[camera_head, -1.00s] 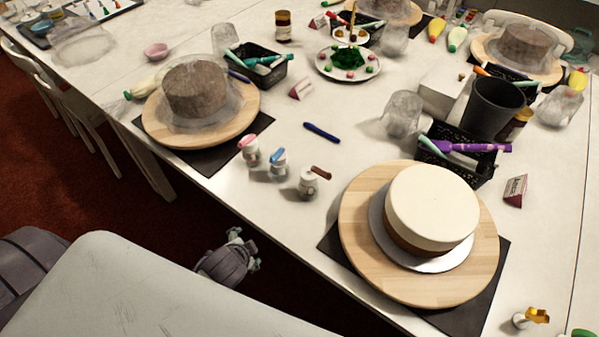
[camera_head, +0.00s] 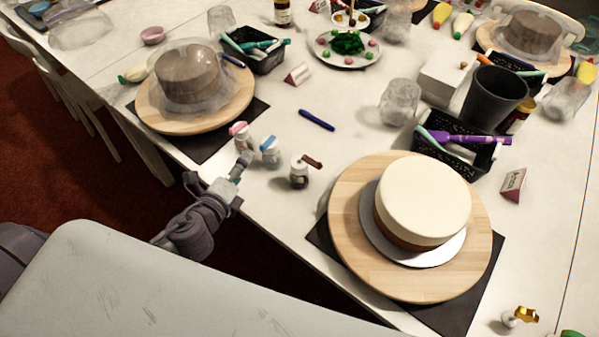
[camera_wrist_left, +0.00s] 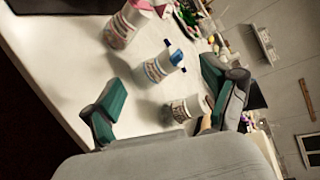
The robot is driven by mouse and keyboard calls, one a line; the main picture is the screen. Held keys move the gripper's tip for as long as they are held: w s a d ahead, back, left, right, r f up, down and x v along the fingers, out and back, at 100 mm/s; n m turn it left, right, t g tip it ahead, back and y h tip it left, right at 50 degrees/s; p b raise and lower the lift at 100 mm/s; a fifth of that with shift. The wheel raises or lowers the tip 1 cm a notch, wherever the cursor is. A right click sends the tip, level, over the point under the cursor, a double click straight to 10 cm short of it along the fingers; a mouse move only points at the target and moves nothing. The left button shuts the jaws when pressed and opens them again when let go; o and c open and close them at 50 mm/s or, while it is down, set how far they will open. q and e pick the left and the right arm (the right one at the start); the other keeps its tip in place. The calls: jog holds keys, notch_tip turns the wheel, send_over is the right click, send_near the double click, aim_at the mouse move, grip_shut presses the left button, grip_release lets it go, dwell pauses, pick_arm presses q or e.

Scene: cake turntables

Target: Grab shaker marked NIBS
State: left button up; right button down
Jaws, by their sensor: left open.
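Three small shakers stand in a row near the table edge: a pink-topped one (camera_head: 242,141), a blue-topped one (camera_head: 270,156) and a brown-topped one (camera_head: 299,176). Their labels are too small to read, so I cannot tell which says NIBS. My left gripper (camera_head: 240,172) is open and empty at the table edge, to the left of the blue-topped and brown-topped shakers. In the left wrist view the brown-topped shaker (camera_wrist_left: 184,108) and the blue-topped shaker (camera_wrist_left: 160,68) appear beyond and between the open green-padded fingers (camera_wrist_left: 165,98); the pink-topped one (camera_wrist_left: 122,28) is farther up. My right gripper is out of view.
A cream-topped cake (camera_head: 425,203) on a wooden turntable (camera_head: 350,250) stands right of the shakers. A covered brown cake (camera_head: 188,78) on another turntable (camera_head: 160,120) is at upper left. A blue pen (camera_head: 317,120) lies behind the shakers. Bare table surrounds the row.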

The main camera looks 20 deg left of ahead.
aim_at(290, 180)
pick_arm(q)
jog(key=d+m+g+h, duration=0.1)
jog(key=m+h, duration=0.1)
jog(key=m, duration=0.4)
jog(key=s+d+f+m+g+h, duration=0.1)
jog(key=m+h, duration=0.2)
jog(key=m, duration=0.3)
jog(key=s+d+f+m+g+h, duration=0.1)
jog(key=m+h, duration=0.2)
jog(key=m, duration=0.4)
jog(key=shift+s+d, duration=0.1)
jog(key=shift+d, duration=0.3)
jog(key=shift+s+f+m+g, duration=0.25)
jog(key=shift+m+g, duration=0.25)
jog(key=shift+m, duration=0.2)
jog(key=shift+w+d+f+p, duration=0.1)
jog(key=shift+w+d+p, duration=0.05)
jog(key=shift+p, duration=0.15)
jog(key=shift+r+p+x, duration=0.25)
jog(key=shift+p+x, duration=0.65)
jog(key=shift+x, duration=0.25)
jog(key=p+x, duration=0.1)
jog(key=x, duration=0.4)
jog(key=shift+f, duration=0.2)
jog(key=shift+s+x, duration=0.2)
jog(key=shift+x, duration=2.85)
jog(key=shift+d+f, duration=0.15)
jog(key=shift+c, duration=0.2)
